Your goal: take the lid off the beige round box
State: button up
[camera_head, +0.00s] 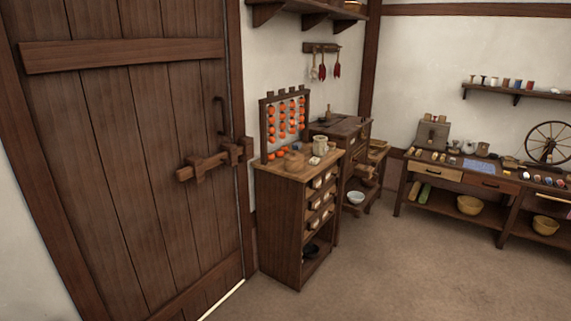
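A small beige round container (320,146) stands upright on top of the narrow wooden cabinet (285,172) beside the door. It may be the beige round box; it is too small in the picture to tell whether a lid sits on it. To its left on the same top is a low tan-brown round object (293,161), perhaps a lidded box too. My gripper is not in view.
A plank door (130,150) with a wooden bolt is on the left. A rack of orange balls (284,125) stands behind the cabinet top. A long worktable (455,175) with baskets below and a spinning wheel (549,143) are at right. The floor (400,270) in front is clear.

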aim_at(291, 156)
jog(key=i+l, duration=0.1)
jog(key=i, duration=0.75)
jog(key=i+l+u, duration=0.1)
jog(key=i, duration=0.7)
jog(key=i+l+u, duration=0.1)
jog(key=i+u, duration=0.4)
jog(key=i+l+u, duration=0.3)
jog(key=i+u, duration=0.15)
jog(key=i, duration=0.15)
jog(key=i+l+u, duration=0.5)
